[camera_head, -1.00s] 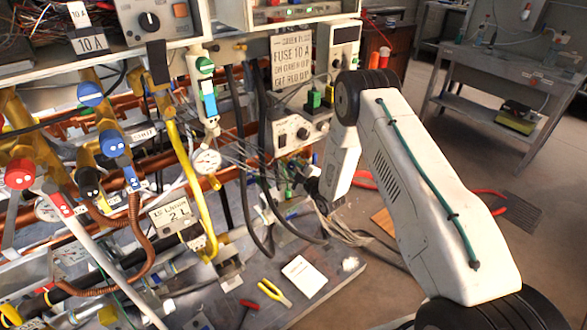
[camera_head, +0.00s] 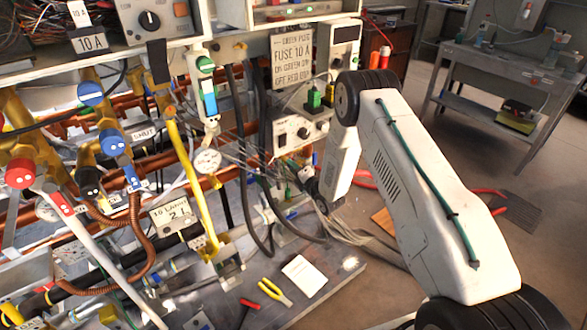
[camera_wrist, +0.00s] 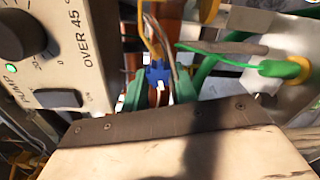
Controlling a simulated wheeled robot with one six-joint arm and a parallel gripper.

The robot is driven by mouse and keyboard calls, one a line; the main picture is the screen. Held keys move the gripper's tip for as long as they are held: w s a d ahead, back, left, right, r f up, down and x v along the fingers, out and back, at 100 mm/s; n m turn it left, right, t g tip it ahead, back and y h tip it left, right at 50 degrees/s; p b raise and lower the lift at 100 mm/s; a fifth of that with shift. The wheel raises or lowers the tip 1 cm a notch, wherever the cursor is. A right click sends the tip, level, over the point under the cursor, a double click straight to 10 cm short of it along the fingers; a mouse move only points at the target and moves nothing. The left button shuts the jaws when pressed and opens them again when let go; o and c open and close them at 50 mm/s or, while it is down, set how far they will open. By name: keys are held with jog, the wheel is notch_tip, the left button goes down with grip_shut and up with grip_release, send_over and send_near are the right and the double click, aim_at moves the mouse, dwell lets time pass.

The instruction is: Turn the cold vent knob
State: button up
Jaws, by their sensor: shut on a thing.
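In the wrist view, my gripper (camera_wrist: 157,92) shows two green fingers, one on each side of a small blue knob (camera_wrist: 158,73). The fingers are shut on it. I cannot read any label that marks it as the cold vent. Orange and pale lines run behind it. In the head view, my white arm reaches down to the lower right of the pipe rack, and its wrist hides the fingers and the held knob.
A control box (camera_wrist: 55,60) with a black dial and a switch stands close at the left in the wrist view. A green-handled part (camera_wrist: 270,67) is at the right.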

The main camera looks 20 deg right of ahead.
jog(key=shift+f+n, duration=0.15)
jog(key=shift+n, duration=2.05)
jog(key=o, duration=1)
jog(key=shift+c, duration=0.2)
jog(key=v, duration=0.8)
